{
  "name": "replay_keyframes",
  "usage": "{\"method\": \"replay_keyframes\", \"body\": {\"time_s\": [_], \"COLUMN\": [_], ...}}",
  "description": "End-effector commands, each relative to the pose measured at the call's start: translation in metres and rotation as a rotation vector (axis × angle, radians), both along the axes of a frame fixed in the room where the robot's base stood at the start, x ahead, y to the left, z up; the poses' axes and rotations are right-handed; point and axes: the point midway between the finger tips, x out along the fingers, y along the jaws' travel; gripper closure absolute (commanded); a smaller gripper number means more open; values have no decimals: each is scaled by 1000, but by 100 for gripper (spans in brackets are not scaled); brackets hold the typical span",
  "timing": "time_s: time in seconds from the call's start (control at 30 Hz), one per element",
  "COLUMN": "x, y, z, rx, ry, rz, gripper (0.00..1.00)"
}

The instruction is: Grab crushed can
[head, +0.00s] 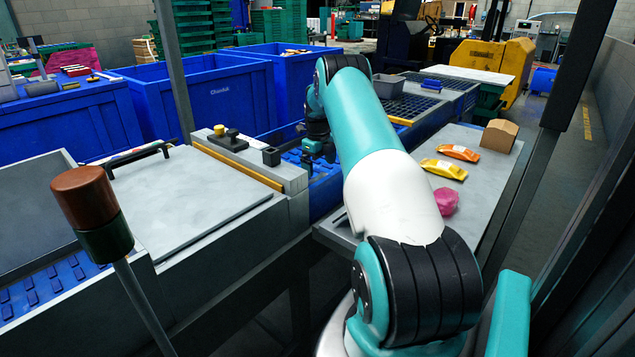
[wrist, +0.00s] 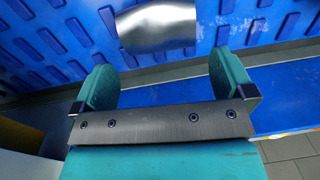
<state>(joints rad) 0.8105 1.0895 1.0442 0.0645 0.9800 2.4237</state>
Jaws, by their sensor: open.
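A shiny silver piece, which looks like the crushed can (wrist: 157,27), lies on the blue ribbed conveyor belt at the top middle of the wrist view. My gripper (wrist: 162,68) is open and empty, its two teal fingers spread on either side below the can in that picture. The can is beyond the fingertips and not between them. In the head view my gripper (head: 311,147) is down over the blue belt, small and partly hidden by my arm. I cannot make out the can in the head view.
A grey table (head: 480,195) at the right holds a yellow packet (head: 443,169), an orange packet (head: 458,153), a pink lump (head: 446,201) and a cardboard box (head: 500,136). A grey ledge (head: 245,160) borders the belt at left. Blue bins (head: 210,95) stand behind.

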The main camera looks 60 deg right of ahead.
Motion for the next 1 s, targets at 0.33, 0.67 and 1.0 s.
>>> {"method": "replay_keyframes", "body": {"time_s": [0.33, 0.67, 1.0], "x": [3, 4, 4], "y": [0, -2, -2], "z": [-34, -61, -60], "rx": [2, -1, -1], "ry": [2, -1, -1], "rz": [5, 5, 5], "gripper": [0, 0, 33]}}
